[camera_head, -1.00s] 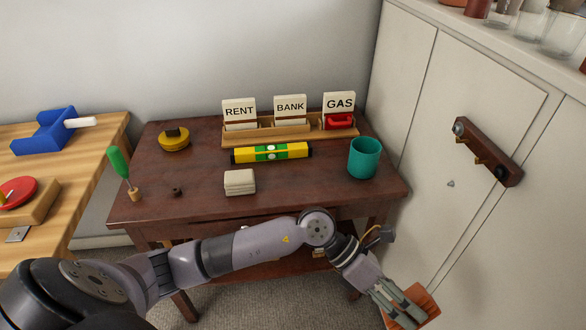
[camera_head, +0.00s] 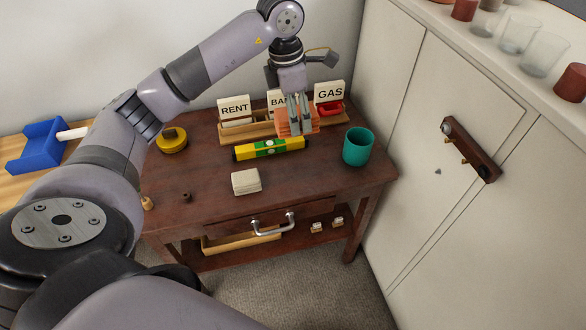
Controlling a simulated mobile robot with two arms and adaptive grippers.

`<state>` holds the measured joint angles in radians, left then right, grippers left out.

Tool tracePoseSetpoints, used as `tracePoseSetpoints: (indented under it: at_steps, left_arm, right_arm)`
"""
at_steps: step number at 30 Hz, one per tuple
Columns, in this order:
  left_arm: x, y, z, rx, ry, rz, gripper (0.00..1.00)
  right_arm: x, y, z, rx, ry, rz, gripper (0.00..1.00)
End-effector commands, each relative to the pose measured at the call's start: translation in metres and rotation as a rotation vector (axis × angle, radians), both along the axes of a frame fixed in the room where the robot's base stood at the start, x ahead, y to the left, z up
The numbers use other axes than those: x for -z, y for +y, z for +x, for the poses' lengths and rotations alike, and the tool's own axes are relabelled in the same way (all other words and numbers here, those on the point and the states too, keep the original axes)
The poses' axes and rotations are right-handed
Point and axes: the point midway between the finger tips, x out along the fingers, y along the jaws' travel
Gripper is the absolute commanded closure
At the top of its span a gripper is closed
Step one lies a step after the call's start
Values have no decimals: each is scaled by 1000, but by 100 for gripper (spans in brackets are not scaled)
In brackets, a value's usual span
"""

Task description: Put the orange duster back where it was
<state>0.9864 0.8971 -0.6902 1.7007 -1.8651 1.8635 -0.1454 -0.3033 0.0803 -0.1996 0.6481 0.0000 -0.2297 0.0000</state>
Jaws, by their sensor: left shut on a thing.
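The orange duster (camera_head: 284,126) is a ribbed orange block between the fingers of my left gripper (camera_head: 299,128). The gripper is shut on it and points down over the back of the dark wooden desk (camera_head: 210,195). The duster shows in front of the wooden letter rack (camera_head: 246,131), at its BANK section, and hides part of that card. I cannot tell whether it touches the rack or hangs above it. My right gripper is not in view.
The rack also holds RENT (camera_head: 235,108) and GAS cards (camera_head: 329,93) and a red item (camera_head: 330,108). A cabinet (camera_head: 420,130) borders the right.

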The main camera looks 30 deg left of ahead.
Motion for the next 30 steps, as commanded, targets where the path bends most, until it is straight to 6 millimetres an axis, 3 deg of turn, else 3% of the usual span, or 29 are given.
tracePoseSetpoints:
  at_steps: [2,5,21,30]
  left_arm:
    - [-7,7,0,-17,1,11,73]
    - [0,11,-1,-26,5,17,73]
    - [131,9,-1,-25,6,15,73]
    - [156,9,-1,-25,4,15,73]
  right_arm:
    - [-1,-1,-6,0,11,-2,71]
    - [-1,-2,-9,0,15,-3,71]
    - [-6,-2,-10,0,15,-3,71]
    - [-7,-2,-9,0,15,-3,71]
